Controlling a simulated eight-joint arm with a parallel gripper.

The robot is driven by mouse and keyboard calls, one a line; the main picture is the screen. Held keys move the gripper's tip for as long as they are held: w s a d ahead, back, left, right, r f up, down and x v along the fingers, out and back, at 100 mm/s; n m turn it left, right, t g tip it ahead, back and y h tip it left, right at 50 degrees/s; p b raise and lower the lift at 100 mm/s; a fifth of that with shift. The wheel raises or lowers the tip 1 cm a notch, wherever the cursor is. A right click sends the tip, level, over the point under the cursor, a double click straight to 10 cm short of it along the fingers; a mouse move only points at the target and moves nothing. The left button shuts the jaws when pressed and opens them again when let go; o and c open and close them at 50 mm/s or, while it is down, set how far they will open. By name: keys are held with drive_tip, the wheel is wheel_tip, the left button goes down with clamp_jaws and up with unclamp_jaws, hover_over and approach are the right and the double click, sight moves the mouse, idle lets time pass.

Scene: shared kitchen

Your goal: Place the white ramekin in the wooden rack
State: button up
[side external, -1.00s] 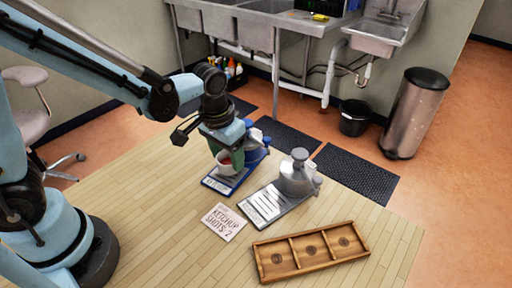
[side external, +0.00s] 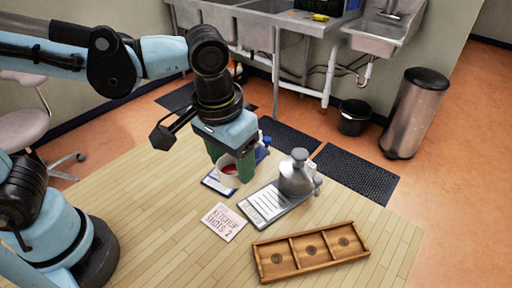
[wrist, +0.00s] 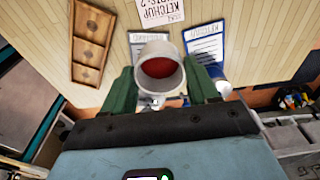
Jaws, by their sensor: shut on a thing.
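The white ramekin (side external: 228,178) has red ketchup inside and is upright or nearly so. My gripper (side external: 232,172) is shut on it, with one green finger on each side. The wrist view shows the ramekin (wrist: 143,68) between the fingertips (wrist: 162,85), its red contents facing the camera. It is above the table near the blue ketchup station. The wooden rack (side external: 311,230) lies at the front right of the table, apart from my gripper. Its three compartments look empty, each with a round mark on its floor. The rack also shows at the wrist view's upper left (wrist: 74,42).
A grey dispenser (side external: 297,177) on a labelled board (side external: 262,205) stands between my gripper and the rack. The blue ketchup board (side external: 217,186) is partly hidden behind my gripper. A card reading "KETCHUP SHOTS: 2" (side external: 224,222) lies on the table.

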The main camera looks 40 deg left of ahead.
drive_tip(key=w+d, duration=0.2)
drive_tip(key=d, duration=0.6)
hover_over(313, 249)
wheel_tip(313, 249, down, 3)
drive_tip(key=shift+s+f, duration=0.15)
drive_tip(key=shift+f, duration=1.85)
drive_tip(key=shift+s+f, duration=0.15)
drive_tip(key=shift+f, duration=1.8)
drive_tip(key=shift+f, duration=0.2)
drive_tip(key=o, duration=1.1)
drive_tip(key=shift+o, duration=0.2)
drive_tip(key=shift+r, duration=0.15)
